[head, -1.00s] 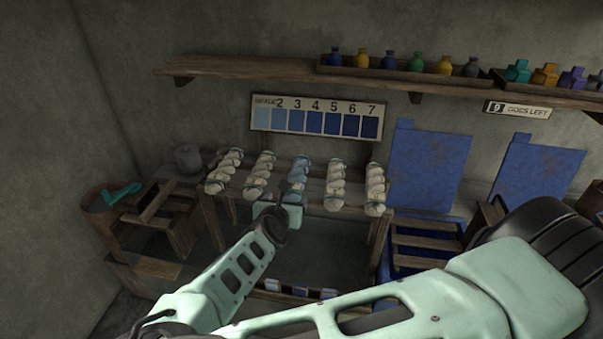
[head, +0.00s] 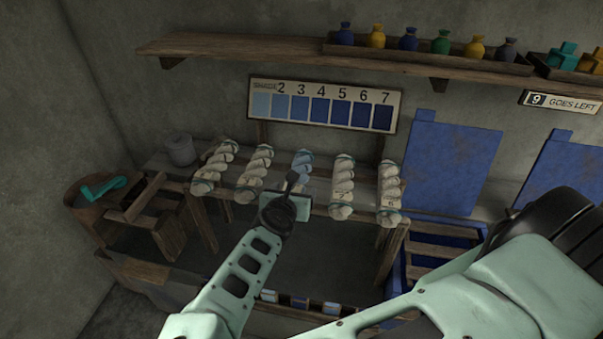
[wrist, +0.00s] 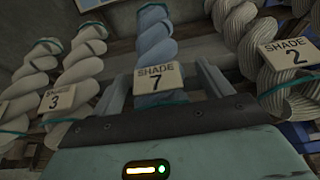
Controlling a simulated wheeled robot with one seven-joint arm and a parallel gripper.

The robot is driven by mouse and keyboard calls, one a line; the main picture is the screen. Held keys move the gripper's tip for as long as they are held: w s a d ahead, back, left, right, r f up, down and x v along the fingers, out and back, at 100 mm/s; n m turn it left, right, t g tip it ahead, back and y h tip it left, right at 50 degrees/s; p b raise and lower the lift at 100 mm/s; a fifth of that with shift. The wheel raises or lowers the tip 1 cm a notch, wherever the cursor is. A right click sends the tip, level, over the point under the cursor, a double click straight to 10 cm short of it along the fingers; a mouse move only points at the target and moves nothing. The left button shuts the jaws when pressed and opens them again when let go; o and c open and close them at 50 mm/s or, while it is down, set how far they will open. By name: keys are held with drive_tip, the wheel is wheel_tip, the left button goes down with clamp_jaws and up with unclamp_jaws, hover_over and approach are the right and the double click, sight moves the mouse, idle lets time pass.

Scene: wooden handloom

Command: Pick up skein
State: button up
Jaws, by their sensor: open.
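A pale blue twisted skein (head: 303,163) lies in the middle of a row of skeins on the wooden table; the others are cream. In the wrist view the blue skein (wrist: 154,40) carries a tag (wrist: 158,83) reading SHADE 7. My gripper (head: 293,184) is at the near end of the blue skein. In the wrist view my gripper (wrist: 163,78) is open, its fingers on either side of the tagged end. I cannot tell whether they touch it. My gripper partly hides the skein's near end in the head view.
Cream skeins flank it closely; their tags read SHADE 3 (wrist: 57,98) and SHADE 2 (wrist: 290,56). A shade chart (head: 322,83) stands behind the table. A shelf (head: 215,46) with small bottles is above. A blue vat (head: 438,240) stands right, a bucket (head: 85,213) left.

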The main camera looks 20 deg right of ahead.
drive_tip(key=c, duration=1.1)
drive_tip(key=shift+r, duration=0.1)
drive_tip(key=shift+c, duration=0.2)
